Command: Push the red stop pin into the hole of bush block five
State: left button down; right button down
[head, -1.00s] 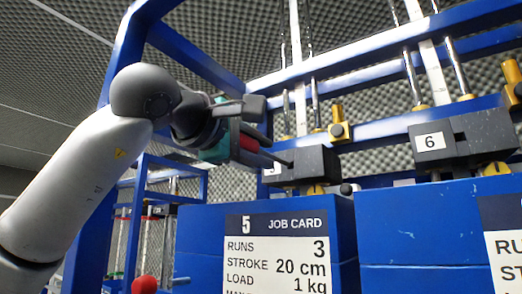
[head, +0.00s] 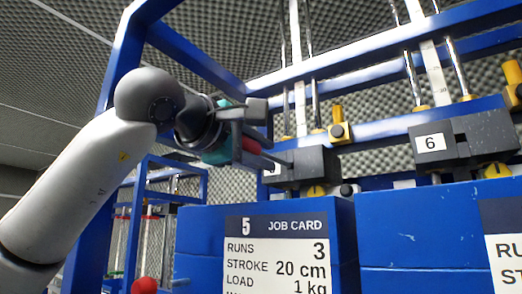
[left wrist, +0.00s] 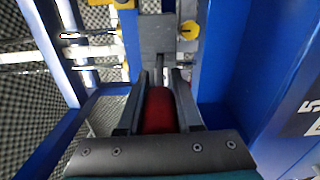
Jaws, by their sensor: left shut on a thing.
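My left gripper (head: 262,150) is shut on the red stop pin (head: 250,145), whose red handle (left wrist: 158,110) lies between the two fingers in the left wrist view. The pin's thin grey shaft (left wrist: 158,70) points away from the fingers, at bush block five (head: 308,168). This dark grey block also shows in the left wrist view (left wrist: 157,34). Its number label is partly hidden behind the gripper and shaft. The shaft's tip is at or very near the block's face; I cannot tell whether it is inside the hole. My right gripper is not in view.
A blue box with the job card for 5 (head: 277,250) stands below the block. Block six (head: 465,140) is at the right. Yellow knobs (head: 339,130), steel rods and blue frame beams surround the blocks. A red round thing (head: 144,285) shows at the bottom left.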

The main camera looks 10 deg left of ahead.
aim_at(291, 165)
pick_arm(q)
jog(key=shift+p+x, duration=1.9)
jog(key=shift+x, duration=1.8)
jog(key=c, duration=0.5)
grip_release()
jog(key=b+v, duration=0.5)
jog(key=v, duration=0.9)
jog(key=shift+b, duration=0.4)
jog(key=shift+s+a, duration=0.25)
jog(key=shift+s, duration=0.35)
